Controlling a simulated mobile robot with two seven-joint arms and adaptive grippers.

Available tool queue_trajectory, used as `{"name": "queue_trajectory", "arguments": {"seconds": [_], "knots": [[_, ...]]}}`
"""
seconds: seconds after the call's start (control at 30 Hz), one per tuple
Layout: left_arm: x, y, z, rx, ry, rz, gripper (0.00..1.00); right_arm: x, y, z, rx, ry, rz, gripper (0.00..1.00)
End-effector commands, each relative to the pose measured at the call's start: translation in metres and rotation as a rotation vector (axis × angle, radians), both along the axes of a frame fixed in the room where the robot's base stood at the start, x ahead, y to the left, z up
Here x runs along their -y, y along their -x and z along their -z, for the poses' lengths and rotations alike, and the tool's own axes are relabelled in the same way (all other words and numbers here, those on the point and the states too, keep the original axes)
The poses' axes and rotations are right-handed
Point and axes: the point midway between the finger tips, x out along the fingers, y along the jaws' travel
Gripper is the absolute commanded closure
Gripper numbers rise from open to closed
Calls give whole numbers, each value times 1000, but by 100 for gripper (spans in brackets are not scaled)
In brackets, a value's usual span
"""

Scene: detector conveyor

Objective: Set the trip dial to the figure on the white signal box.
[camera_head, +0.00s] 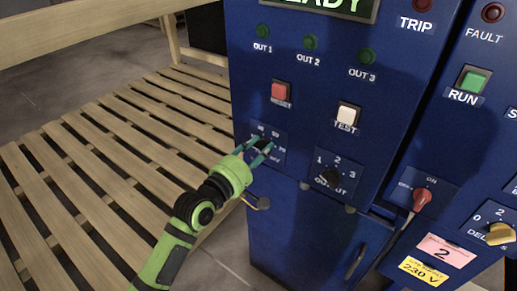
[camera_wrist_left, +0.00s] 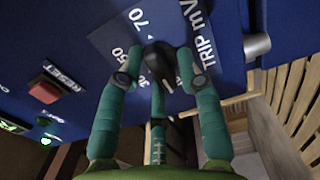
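The trip dial is a black knob on the blue cabinet's front. It shows in the left wrist view (camera_wrist_left: 160,62), on a plate marked TRIP mV with figures including 30, 50 and 70. In the head view the plate (camera_head: 280,155) is partly covered by my left gripper (camera_head: 262,150). In the left wrist view my left gripper's green fingers (camera_wrist_left: 160,65) close in around the knob from several sides. They appear to touch it. A pale mark shows on the knob, but its setting is unclear. The white signal box is not seen. My right gripper is out of view.
A red RESET button (camera_head: 281,92), a white TEST button (camera_head: 347,115) and the OUTPUT dial (camera_head: 330,177) are near the trip dial. A second blue cabinet with a red switch (camera_head: 422,198) stands right. A slatted wooden platform (camera_head: 110,160) lies left.

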Motion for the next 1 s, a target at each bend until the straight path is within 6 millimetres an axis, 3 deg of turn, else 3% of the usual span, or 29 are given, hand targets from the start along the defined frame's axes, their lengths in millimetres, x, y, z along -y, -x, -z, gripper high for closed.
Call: {"name": "queue_trajectory", "arguments": {"seconds": [0.47, 1.0], "knots": [[0, -1, -6, 65, -71, 0, 100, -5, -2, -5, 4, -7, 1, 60], [2, 1, -5, 342, -456, 2, 100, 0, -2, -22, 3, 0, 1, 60]]}}
